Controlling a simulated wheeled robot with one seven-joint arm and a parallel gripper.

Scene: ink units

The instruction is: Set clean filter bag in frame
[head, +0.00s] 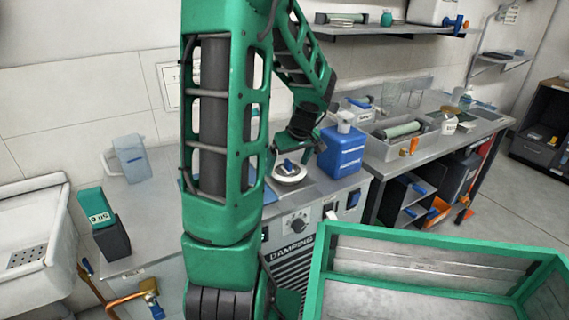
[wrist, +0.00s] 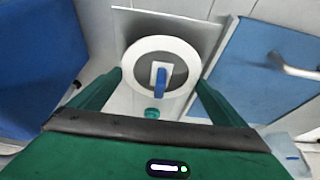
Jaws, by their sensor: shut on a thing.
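A white round ring (head: 290,173) with a grey middle and a blue tab sits low over the counter, just below my gripper (head: 293,152). In the wrist view the same ring (wrist: 132,65) lies between the two green fingers of my gripper (wrist: 161,82), which are shut on its sides. Whether this ring is the filter bag's collar I cannot tell; no bag cloth is visible below it. Whether the ring touches the surface beneath is unclear. The frame is not clearly identifiable, and my arm hides part of the counter.
A blue canister (head: 341,150) stands close right of the ring. A blue panel with a handle (wrist: 262,65) lies on the other side. The damping machine (head: 295,250) is below. A green-rimmed crate (head: 420,241) fills the front right. A dark green-topped box (head: 110,238) stands left.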

